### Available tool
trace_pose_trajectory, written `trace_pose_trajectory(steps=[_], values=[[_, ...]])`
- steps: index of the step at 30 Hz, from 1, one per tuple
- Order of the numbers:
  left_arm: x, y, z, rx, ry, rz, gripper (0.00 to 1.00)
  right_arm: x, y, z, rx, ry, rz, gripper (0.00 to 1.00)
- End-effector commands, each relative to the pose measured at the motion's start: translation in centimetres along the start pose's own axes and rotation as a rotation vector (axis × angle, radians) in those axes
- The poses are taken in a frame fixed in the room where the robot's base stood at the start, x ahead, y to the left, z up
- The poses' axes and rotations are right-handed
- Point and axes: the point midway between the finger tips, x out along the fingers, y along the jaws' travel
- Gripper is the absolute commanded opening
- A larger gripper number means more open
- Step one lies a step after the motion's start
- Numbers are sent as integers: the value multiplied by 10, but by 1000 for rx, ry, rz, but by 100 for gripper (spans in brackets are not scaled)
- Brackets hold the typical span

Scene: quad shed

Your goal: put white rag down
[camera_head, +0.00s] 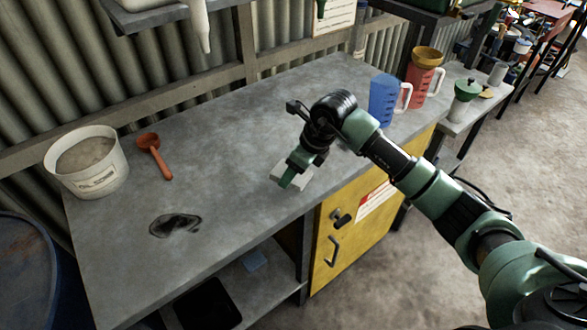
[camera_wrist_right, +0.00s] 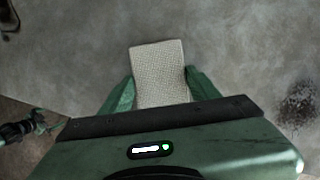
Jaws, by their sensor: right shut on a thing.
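The white rag (camera_wrist_right: 158,72) is a pale, folded, textured rectangle between the two green fingers of my right gripper (camera_wrist_right: 160,90) in the right wrist view. In the head view the rag (camera_head: 298,174) shows at the fingertips of my right gripper (camera_head: 290,175), which points down over the front part of the grey workbench (camera_head: 230,120), above the yellow cabinet. The gripper is shut on the rag. The rag is at or close to the bench top; I cannot tell whether it touches. My left gripper is not in view.
A white bucket (camera_head: 88,165) and an orange scoop (camera_head: 154,155) are on the bench at left, with a dark stain (camera_head: 175,224) in front. A blue jug (camera_head: 382,100) and a red jug (camera_head: 420,85) stand at the right end. The bench middle is clear.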

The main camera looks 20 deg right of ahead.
Motion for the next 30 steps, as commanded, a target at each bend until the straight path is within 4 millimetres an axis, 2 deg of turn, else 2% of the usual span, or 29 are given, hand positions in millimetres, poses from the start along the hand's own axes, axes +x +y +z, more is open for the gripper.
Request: trace_pose_trajectory(steps=[3,4,6,13,17,20,30], values=[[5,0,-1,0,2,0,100,4,0,-2,0,0,0,29],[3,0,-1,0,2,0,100,3,0,-1,0,0,0,69],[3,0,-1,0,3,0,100,3,0,-1,0,1,1,83],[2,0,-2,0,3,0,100,2,1,-1,0,1,2,83],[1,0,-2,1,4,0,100,-5,0,0,0,-1,0,83],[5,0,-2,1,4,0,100,-20,-1,0,-1,-2,-2,83],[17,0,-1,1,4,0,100,-92,-1,0,-1,-3,-3,83]])
